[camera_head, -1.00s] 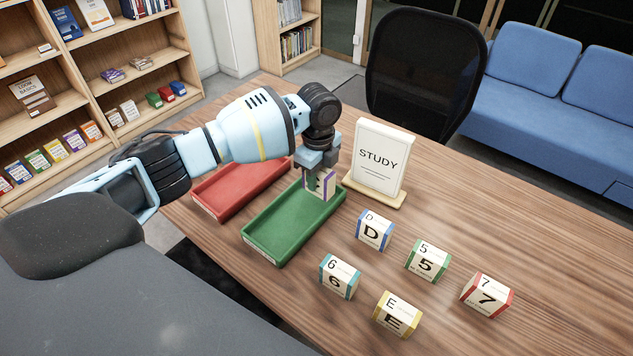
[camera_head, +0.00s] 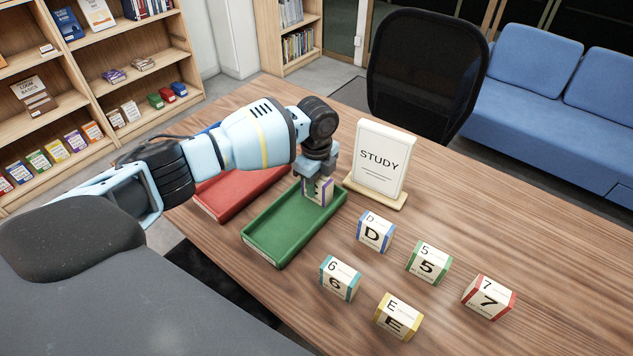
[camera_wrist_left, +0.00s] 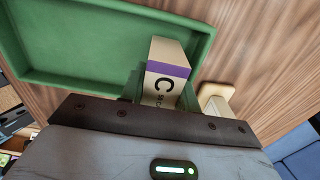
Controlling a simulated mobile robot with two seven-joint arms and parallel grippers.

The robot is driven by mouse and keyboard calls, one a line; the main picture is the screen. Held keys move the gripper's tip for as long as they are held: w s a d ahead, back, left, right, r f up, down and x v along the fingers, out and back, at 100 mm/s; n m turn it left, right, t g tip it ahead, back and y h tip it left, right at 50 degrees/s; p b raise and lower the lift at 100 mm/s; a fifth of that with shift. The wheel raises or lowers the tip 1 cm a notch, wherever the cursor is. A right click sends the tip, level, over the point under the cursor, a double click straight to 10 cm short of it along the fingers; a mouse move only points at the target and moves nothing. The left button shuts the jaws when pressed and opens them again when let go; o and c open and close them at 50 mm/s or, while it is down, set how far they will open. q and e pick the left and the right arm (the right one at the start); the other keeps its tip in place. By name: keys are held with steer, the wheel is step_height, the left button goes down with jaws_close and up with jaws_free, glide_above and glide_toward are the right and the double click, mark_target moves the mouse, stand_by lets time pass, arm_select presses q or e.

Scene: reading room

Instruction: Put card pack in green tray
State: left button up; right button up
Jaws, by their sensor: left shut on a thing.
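The card pack (camera_head: 321,190) is a cream box with purple edges. My left gripper (camera_head: 315,185) is shut on it at the far right end of the green tray (camera_head: 268,254). In the left wrist view the pack (camera_wrist_left: 165,75) shows a letter C and a purple band, with the green tray (camera_wrist_left: 90,84) around and behind it. The pack is over or in the tray; whether it touches the floor I cannot tell. My right gripper is in neither view.
A red tray (camera_head: 215,208) lies left of the green one. A STUDY sign (camera_head: 379,160) stands close by to the right of the gripper. Several other card packs, such as the D pack (camera_head: 375,231), stand on the table (camera_head: 470,215) to the right.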

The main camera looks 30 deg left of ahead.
arm_select(q)
steer(key=o, duration=1)
steer(key=shift+f, duration=0.15)
step_height(320, 180, up, 12)
steer(key=shift+r+p, duration=0.2)
steer(key=shift+p, duration=0.35)
